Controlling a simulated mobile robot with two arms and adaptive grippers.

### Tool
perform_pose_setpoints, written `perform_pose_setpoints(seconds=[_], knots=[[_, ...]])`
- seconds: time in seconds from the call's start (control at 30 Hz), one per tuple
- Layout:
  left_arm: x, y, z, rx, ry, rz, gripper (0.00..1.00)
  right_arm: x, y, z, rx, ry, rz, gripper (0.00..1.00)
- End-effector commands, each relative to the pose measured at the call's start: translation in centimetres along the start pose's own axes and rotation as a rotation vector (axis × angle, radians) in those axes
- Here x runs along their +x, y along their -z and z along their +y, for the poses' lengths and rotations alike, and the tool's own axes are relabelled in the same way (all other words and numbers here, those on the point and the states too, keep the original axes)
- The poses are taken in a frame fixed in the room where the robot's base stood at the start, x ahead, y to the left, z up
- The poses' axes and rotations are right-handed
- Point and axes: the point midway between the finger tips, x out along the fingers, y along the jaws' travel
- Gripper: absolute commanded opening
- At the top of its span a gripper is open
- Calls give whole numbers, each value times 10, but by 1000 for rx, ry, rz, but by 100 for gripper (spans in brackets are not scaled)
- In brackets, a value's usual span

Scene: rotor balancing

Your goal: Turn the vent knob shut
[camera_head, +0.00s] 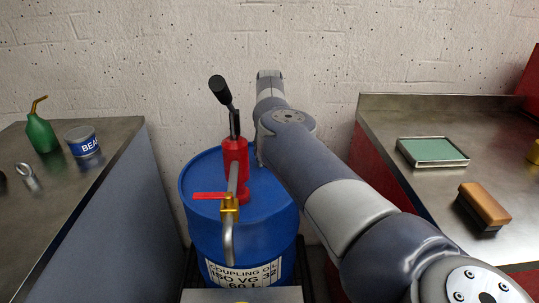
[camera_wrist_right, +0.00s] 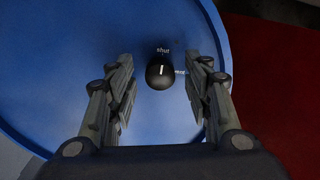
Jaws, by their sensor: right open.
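The vent knob (camera_wrist_right: 160,74) is a small black knob on the blue drum's top, seen in the right wrist view. A white line on it runs upright in the picture, toward the printed word "shut" just above it. Another small label sits at its right, partly hidden by a finger. My right gripper (camera_wrist_right: 164,88) is open, with one finger on each side of the knob and a gap on both sides. In the head view the blue drum (camera_head: 270,205) stands in the middle; my right arm hides the knob there. My left gripper is not in view.
A red hand pump (camera_head: 235,158) with a spout and red lever stands on the drum. The left bench (camera_head: 100,135) holds a green oil can and a tin. The right bench (camera_head: 385,108) holds a green-topped tray (camera_head: 432,150) and a brush (camera_head: 485,203).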

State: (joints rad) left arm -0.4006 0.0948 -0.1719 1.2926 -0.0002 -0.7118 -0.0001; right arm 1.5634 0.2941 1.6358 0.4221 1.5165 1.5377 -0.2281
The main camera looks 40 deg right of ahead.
Motion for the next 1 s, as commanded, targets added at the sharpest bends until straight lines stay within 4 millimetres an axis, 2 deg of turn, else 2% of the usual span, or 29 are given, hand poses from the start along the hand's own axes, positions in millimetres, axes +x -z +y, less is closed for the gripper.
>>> perform_pose_setpoints(seconds=[0.17, 0.4, 0.6, 1.0], knots=[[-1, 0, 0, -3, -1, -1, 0, -8, 0, 0, 0, -1, -1, 46], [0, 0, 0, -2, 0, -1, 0, -47, -1, 0, 0, -1, -3, 46], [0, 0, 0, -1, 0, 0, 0, -70, 0, 0, -1, 0, -1, 46], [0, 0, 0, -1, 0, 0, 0, -75, 0, 0, 0, 0, 0, 46]])
